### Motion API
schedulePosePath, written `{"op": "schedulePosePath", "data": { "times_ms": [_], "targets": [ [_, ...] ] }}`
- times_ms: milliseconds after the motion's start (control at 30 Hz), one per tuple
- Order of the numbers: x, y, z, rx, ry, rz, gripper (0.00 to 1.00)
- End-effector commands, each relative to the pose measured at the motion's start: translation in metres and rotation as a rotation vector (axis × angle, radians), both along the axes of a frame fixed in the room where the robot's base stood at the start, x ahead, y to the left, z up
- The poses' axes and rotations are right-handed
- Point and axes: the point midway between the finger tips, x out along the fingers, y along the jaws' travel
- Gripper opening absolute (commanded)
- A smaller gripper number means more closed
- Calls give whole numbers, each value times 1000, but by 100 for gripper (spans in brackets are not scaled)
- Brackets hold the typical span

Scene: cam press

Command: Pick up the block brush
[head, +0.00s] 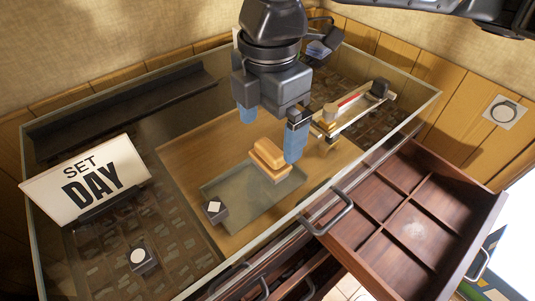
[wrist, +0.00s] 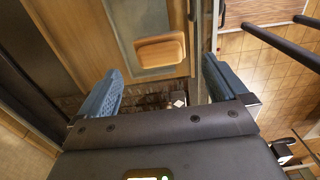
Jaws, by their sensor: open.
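The block brush (head: 268,160), an orange-tan wooden block with a lighter layer beneath, lies on a grey-green tray (head: 233,205) in the head view. In the wrist view the brush (wrist: 160,50) lies ahead of and between the fingers. My gripper (head: 271,132) has its two blue fingers spread wide and nothing between them. It is above the brush in the head view, apart from it as far as I can see. The wrist view shows both fingers of the gripper (wrist: 160,78) at the sides.
A glass-sided case (head: 30,190) surrounds the work surface. A "SET DAY" sign (head: 88,180) stands at left. A small dark block with a white diamond (head: 215,210) is by the tray. A press-like device (head: 345,110) stands at right. A compartmented drawer (head: 410,215) is open in front.

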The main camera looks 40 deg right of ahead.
Motion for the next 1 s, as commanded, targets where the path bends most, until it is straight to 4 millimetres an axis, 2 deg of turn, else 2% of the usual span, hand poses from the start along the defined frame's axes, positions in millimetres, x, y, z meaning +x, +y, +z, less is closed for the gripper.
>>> {"op": "schedulePosePath", "data": {
  "times_ms": [400,733,1000],
  "targets": [
    [0,-2,-51,2,0,-1,100],
    [0,-2,-58,3,-2,0,100],
    [0,-2,-57,3,-2,0,74]
  ]
}}
